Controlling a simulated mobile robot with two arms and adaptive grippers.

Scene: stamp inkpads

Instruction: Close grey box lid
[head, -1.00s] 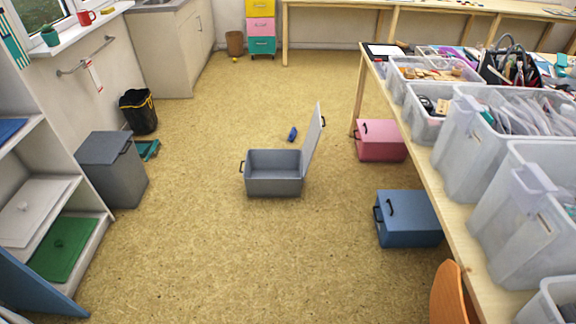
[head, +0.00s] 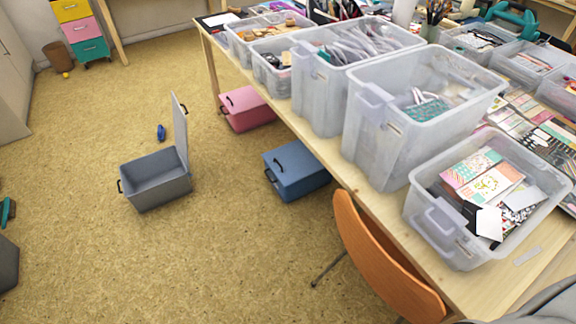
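The grey box (head: 158,191) stands on the floor at the left of the head view. Its lid (head: 180,131) is open and stands up, leaning slightly, along the box's right side. The inside of the box looks empty. A dark handle shows on the box's left end. Neither of my grippers is in view.
A blue box (head: 297,172) and a pink box (head: 245,107) sit on the floor by the wooden table (head: 324,152), which bears several clear bins. An orange chair (head: 380,262) stands at the table's near side. A small blue object (head: 161,132) lies behind the grey box.

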